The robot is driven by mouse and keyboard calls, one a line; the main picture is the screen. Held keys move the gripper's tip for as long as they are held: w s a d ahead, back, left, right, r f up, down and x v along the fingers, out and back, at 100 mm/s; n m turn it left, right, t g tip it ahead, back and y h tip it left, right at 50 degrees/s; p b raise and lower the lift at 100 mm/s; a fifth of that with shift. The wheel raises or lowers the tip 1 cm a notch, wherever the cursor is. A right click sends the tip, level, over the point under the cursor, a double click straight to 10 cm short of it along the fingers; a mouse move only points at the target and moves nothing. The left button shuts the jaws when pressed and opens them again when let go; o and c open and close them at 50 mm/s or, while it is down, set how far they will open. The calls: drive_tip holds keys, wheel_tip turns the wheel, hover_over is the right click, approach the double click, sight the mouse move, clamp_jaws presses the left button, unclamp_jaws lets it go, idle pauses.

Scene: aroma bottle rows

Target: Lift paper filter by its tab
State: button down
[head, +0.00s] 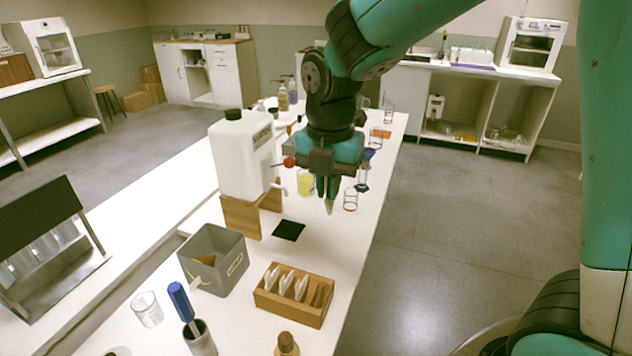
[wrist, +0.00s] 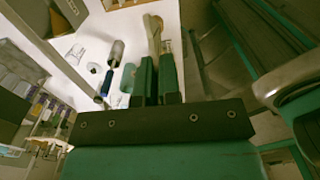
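My gripper (head: 329,200) points down above the table, near its right edge. Its two fingers (wrist: 157,80) are close together. A thin pale piece, which looks like a paper filter (wrist: 153,33), stands out from between the fingertips in the wrist view. In the head view a small pale tip (head: 330,208) shows below the fingers. The wooden rack (head: 290,309) stands in the foreground, apart from the gripper. White paper filters (head: 285,283) stand upright in it, and its rightmost slot looks empty.
A white jug (head: 236,160) with a tap stands on a wooden stand (head: 240,217), left of the gripper. A black pad (head: 288,230) lies before it. A grey bin (head: 213,262), a clear beaker (head: 147,309) and a blue-handled tool (head: 181,300) are nearer. Glassware (head: 350,200) stands close right of the gripper.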

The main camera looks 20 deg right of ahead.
drive_tip(key=s+d, duration=0.8)
drive_tip(key=shift+s+d, duration=0.4)
idle(0.4)
